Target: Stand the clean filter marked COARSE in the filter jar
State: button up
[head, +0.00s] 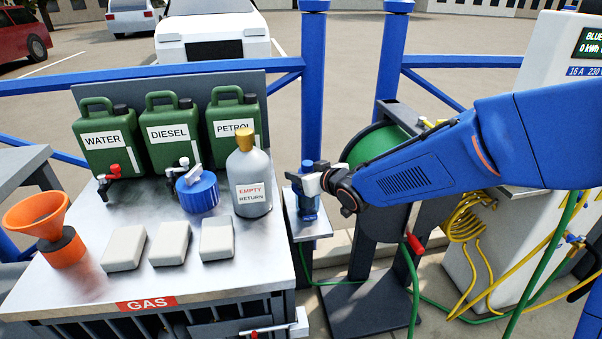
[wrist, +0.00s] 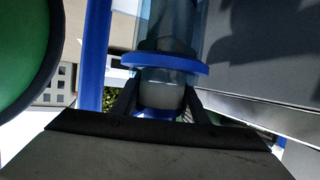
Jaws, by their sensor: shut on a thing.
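My gripper (head: 314,183) is at the small shelf right of the metal table. In the wrist view its dark fingers (wrist: 160,98) are shut on a pale, short cylinder (wrist: 160,96), which may be the filter; no COARSE marking can be read. The clear jar (wrist: 172,42) with a blue ring shows just beyond the fingers, in line with the cylinder. In the head view the bluish jar (head: 308,207) stands upright on the shelf, right below my gripper. My gripper hides its top, so I cannot tell how far the cylinder is inside.
The table holds a blue round lid-like part (head: 197,191), a grey bottle (head: 250,180) marked EMPTY RETURN, three pale blocks (head: 170,244), an orange funnel (head: 40,216) and green canisters (head: 172,131). A blue post (head: 314,90) and a green hose reel (head: 372,145) stand close behind my gripper.

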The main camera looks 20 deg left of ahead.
jog(key=o, duration=1)
jog(key=shift+s+d+f, duration=0.1)
jog(key=shift+d+f, duration=0.05)
jog(key=shift+f, duration=0.5)
jog(key=shift+o, duration=0.7)
jog(key=shift+f, duration=0.15)
jog(key=shift+r, duration=0.45)
jog(key=shift+s+d+r, duration=0.15)
jog(key=shift+s+r, duration=0.05)
jog(key=shift+r, duration=0.05)
jog(key=v, duration=1.1)
jog(key=shift+r, duration=0.5)
jog(key=shift+d, duration=0.15)
